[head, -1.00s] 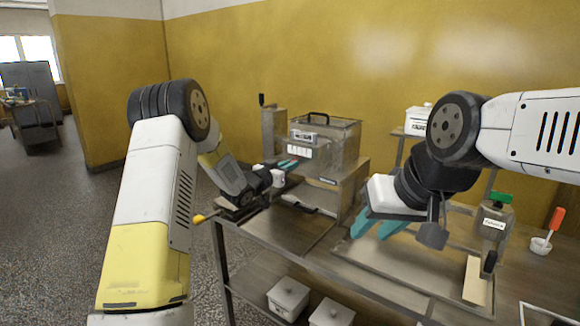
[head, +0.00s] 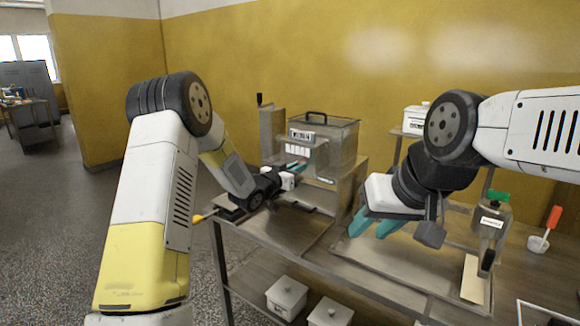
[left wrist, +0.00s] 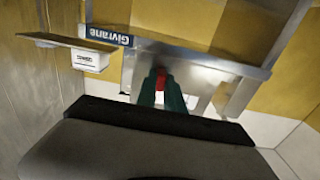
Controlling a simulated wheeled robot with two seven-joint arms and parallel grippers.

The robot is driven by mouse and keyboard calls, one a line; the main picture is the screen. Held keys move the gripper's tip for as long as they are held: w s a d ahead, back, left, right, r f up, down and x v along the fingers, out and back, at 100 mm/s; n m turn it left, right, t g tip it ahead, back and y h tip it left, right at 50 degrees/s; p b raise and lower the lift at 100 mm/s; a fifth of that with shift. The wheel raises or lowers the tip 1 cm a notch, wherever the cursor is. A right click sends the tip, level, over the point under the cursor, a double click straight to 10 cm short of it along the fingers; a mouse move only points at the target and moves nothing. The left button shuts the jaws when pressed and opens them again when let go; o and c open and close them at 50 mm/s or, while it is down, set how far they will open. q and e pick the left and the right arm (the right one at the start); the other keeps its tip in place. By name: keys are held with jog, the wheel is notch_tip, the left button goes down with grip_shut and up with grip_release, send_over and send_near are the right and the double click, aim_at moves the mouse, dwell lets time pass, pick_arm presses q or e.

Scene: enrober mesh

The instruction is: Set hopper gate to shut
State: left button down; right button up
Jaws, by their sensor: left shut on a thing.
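The hopper (head: 341,142) is a clear-walled box with a dark lid handle on top of the steel machine (head: 350,190) by the yellow wall. My left gripper (head: 299,166) reaches in at the machine's front, just below the hopper's label plates. In the left wrist view, my left gripper's teal fingers (left wrist: 161,92) are shut on a small red piece (left wrist: 161,78), seen between the tips under the machine's blue sign. The fingers hide most of this piece, and the gate itself cannot be made out. My right gripper (head: 374,225) is open and empty above the tray, apart from the machine.
A yellow-tipped lever (head: 203,217) sticks out at the table's left. A white box (head: 416,119) stands on a shelf behind. Lidded tubs (head: 287,297) sit on the lower shelf.

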pick_arm(q)
jog(key=shift+s+d, duration=0.1)
jog(key=shift+d, duration=0.1)
jog(key=c, duration=1.4)
grip_release()
jog(key=shift+c, duration=0.2)
jog(key=shift+s+a, duration=0.1)
jog(key=v, duration=0.7)
jog(key=shift+s, duration=0.25)
jog(key=shift+a, duration=0.2)
